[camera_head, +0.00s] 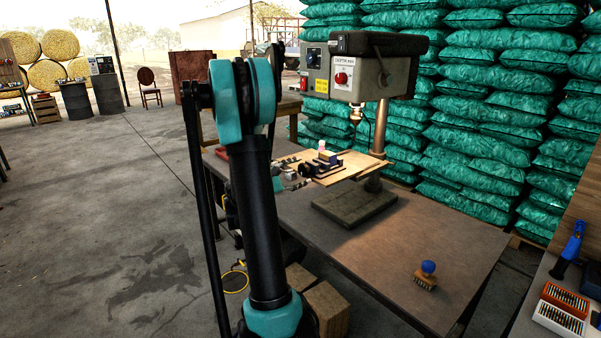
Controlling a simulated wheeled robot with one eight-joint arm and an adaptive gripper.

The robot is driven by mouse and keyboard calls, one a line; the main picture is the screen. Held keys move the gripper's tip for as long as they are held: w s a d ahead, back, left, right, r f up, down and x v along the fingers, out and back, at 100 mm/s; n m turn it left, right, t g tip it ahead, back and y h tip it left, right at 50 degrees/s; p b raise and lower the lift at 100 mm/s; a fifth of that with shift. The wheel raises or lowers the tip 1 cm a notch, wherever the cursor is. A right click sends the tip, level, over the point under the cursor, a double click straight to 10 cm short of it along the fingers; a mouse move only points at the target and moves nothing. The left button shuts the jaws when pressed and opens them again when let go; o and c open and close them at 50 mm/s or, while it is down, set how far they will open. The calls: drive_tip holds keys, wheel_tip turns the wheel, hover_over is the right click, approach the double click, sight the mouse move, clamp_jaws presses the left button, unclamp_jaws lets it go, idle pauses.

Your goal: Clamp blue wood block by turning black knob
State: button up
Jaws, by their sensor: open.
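A small vise (340,161) sits on the wooden drill press table. The black knob (306,170) is at the vise's left end. My gripper (292,173) is just left of the knob, its fingers open and pointing toward it. Contact with the knob is too small to tell. My arm hides part of the wrist.
The drill press head (362,75) hangs above the vise, with its column (379,130) behind. Green sacks (500,130) are stacked behind. A side table at right holds orange (561,300) and white trays.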

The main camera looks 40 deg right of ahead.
drive_tip(key=n, duration=0.7)
drive_tip(key=shift+n, duration=0.4)
drive_tip(key=n, duration=0.8)
drive_tip(key=shift+n, duration=0.3)
drive_tip(key=c, duration=1.3)
